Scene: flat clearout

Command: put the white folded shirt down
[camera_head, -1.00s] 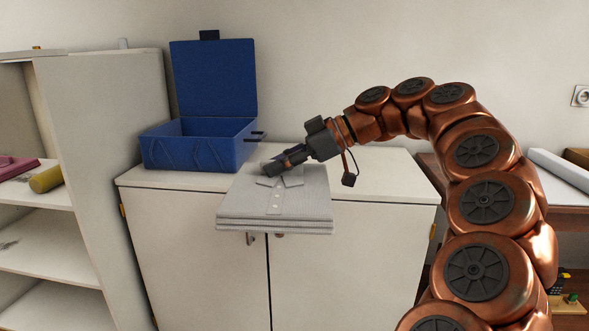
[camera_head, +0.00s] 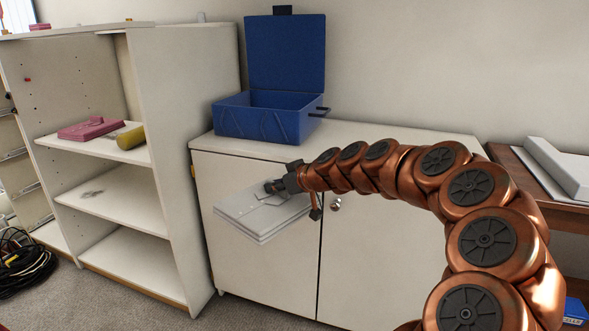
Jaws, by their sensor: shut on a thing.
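The white folded shirt (camera_head: 250,216) is a flat, light grey-white stack with a collar at its far end. It is held up in front of the white cabinet's doors, below the level of the cabinet top. My gripper (camera_head: 274,188) is shut on the shirt at its collar end. The fingertips are small and partly hidden against the shirt. The shirt appears clear of any surface.
An open blue box (camera_head: 262,116) stands on the white cabinet (camera_head: 405,142). At left, an open shelf unit (camera_head: 120,206) holds a pink item (camera_head: 90,129) and a yellow cylinder (camera_head: 130,138); its lower shelves look mostly bare. Black cables (camera_head: 25,262) lie on the floor.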

